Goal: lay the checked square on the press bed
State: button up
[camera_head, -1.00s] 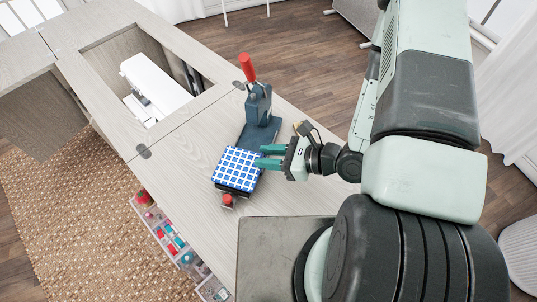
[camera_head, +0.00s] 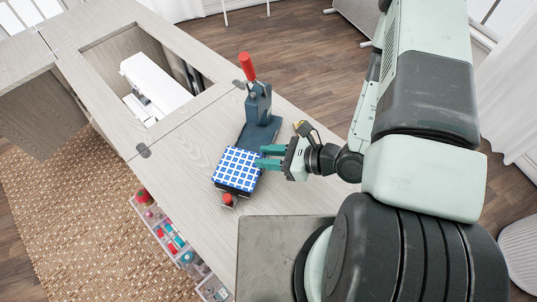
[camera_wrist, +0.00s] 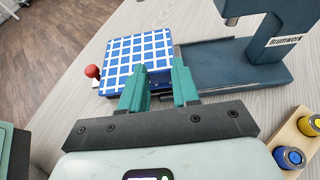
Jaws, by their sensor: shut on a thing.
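The checked square (camera_head: 237,169) is blue with a white grid. It lies flat at the near end of the press (camera_head: 258,105), with a dark edge below it. In the wrist view the square (camera_wrist: 139,58) sits left of the bare dark blue press bed (camera_wrist: 210,64). My gripper (camera_head: 262,157) has its green fingers at the square's right edge.
A red knob (camera_wrist: 92,71) stands beside the square's outer side. The press has a red handle (camera_head: 247,67). A wooden holder (camera_wrist: 299,141) with blue and yellow spools is near my gripper. A white sewing machine (camera_head: 155,85) sits in the cabinet opening. The tabletop (camera_head: 185,160) left of the square is clear.

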jog(key=shift+f, duration=0.1)
jog(key=o, duration=1.1)
jog(key=v, duration=1)
jog(key=shift+s+d+r, duration=0.15)
jog(key=shift+d+r, duration=0.05)
jog(key=shift+d, duration=0.15)
jog(key=shift+r, duration=0.1)
